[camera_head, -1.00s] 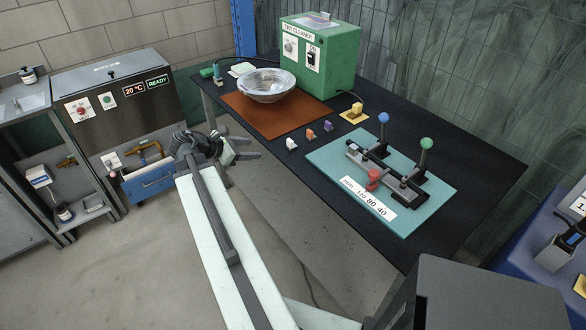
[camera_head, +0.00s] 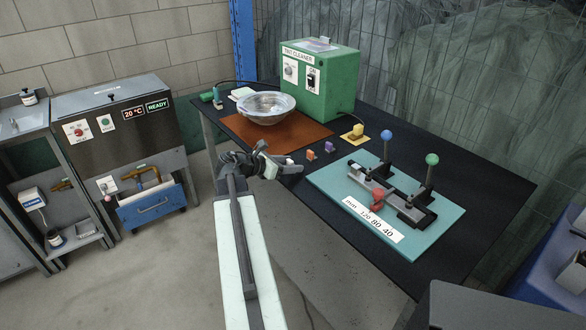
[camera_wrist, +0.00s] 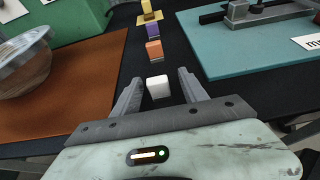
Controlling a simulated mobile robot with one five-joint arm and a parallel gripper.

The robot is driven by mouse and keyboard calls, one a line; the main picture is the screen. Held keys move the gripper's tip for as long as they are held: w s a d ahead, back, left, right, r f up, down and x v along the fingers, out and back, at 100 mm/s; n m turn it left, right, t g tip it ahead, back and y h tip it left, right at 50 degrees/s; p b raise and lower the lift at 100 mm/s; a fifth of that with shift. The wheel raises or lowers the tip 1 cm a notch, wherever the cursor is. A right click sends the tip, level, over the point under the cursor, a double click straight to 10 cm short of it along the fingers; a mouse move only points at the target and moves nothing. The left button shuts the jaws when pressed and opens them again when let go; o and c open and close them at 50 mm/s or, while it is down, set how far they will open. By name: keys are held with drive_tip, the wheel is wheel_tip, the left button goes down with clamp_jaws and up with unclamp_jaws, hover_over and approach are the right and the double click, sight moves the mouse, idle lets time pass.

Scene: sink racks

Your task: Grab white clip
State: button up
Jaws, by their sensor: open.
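The white clip (camera_wrist: 158,87) is a small pale block on the black table. In the wrist view it stands between and just beyond the two open fingers of my gripper (camera_wrist: 160,91), with clear space on both sides. In the head view my gripper (camera_head: 281,166) is at the table's near edge, and the white clip (camera_head: 289,161) shows just past it, partly hidden by the fingers. The gripper is open and holds nothing.
Behind the white clip are an orange clip (camera_wrist: 154,50), a purple clip (camera_wrist: 152,31) and a yellow clip (camera_wrist: 149,10) in a row. A brown mat (camera_wrist: 70,85) with a bowl (camera_wrist: 22,62) lies left. A teal board (camera_wrist: 235,55) with a lever fixture lies right.

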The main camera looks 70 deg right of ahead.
sight(291, 160)
drive_tip(key=shift+s+d, duration=0.1)
drive_tip(key=shift+d, duration=0.05)
clamp_jaws()
wheel_tip(291, 160, up, 10)
drive_tip(key=p, duration=1)
drive_tip(key=shift+r+p, duration=0.2)
drive_tip(key=shift+p, duration=0.15)
